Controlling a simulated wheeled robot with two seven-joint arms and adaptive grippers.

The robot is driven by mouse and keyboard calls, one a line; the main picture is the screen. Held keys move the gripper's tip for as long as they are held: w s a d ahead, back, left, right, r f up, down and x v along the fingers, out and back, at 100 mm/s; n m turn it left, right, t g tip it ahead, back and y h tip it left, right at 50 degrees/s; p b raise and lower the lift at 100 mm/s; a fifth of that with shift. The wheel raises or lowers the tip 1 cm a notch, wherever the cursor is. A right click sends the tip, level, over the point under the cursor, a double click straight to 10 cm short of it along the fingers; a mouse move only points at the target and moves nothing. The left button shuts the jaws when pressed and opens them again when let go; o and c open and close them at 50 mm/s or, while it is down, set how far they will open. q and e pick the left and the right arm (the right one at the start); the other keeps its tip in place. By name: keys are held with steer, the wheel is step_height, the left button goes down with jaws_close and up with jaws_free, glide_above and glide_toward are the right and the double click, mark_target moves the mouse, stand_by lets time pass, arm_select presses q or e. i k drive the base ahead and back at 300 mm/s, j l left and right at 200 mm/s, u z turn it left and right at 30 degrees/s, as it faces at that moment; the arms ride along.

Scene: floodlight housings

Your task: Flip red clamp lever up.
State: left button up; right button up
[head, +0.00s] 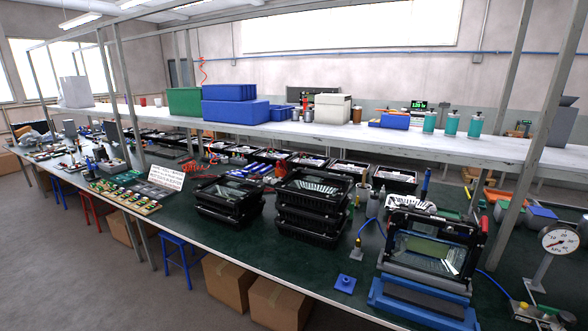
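A floodlight housing (428,250) with a black frame and a glass front stands tilted up in a blue-based fixture (420,305) at the right front of the bench. A small red part (484,225), which looks like the red clamp lever, sits at the upper right corner of the housing, against a black piece. It is too small to tell clearly whether it points up or down. Neither of my grippers shows in the head view.
The green bench (318,272) also holds black housings stacked in front (312,205) and to the left (228,197). A pressure gauge (559,240) stands at the far right. A blue block (345,284) lies near the front edge. A shelf (330,136) with bins runs above.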

mark_target(483, 225)
steer(key=z, duration=1.5)
steer(key=i+z, duration=0.15)
steer(key=z, duration=0.25)
steer(key=i+z, duration=0.1)
steer(key=z, duration=0.3)
steer(key=i+z, duration=0.15)
steer(key=z, duration=0.25)
